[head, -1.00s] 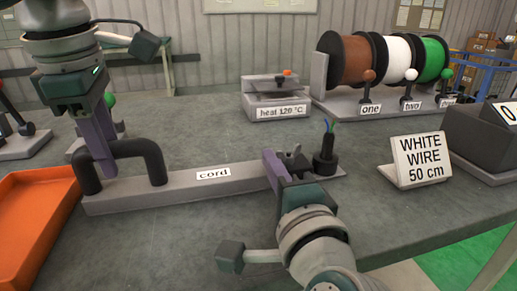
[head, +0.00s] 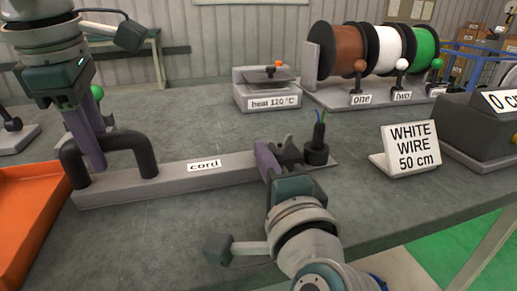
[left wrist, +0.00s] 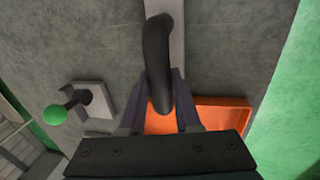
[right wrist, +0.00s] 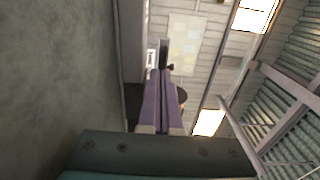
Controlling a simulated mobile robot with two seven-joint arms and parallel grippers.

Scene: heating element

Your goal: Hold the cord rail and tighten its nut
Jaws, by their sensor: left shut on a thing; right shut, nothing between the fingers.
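The cord rail (head: 230,177) is a long grey bar labelled "cord" lying on the bench. A black arched handle (head: 143,146) stands at its left end. My left gripper (head: 92,155) is shut on this handle; the left wrist view shows the handle (left wrist: 158,50) between its fingers. At the rail's right end is a black cord socket (head: 316,155) with coloured wires. Beside it a dark winged piece (head: 290,150) shows, perhaps the nut. My right gripper (head: 264,150) is shut and empty just left of this piece; I cannot tell whether they touch.
An orange tray (head: 30,205) lies at the left. A heater (head: 268,88) labelled "heat 120 °C" and a rack of wire spools (head: 345,55) stand behind. A "WHITE WIRE 50 cm" sign (head: 410,150) is at the right. The front bench top is clear.

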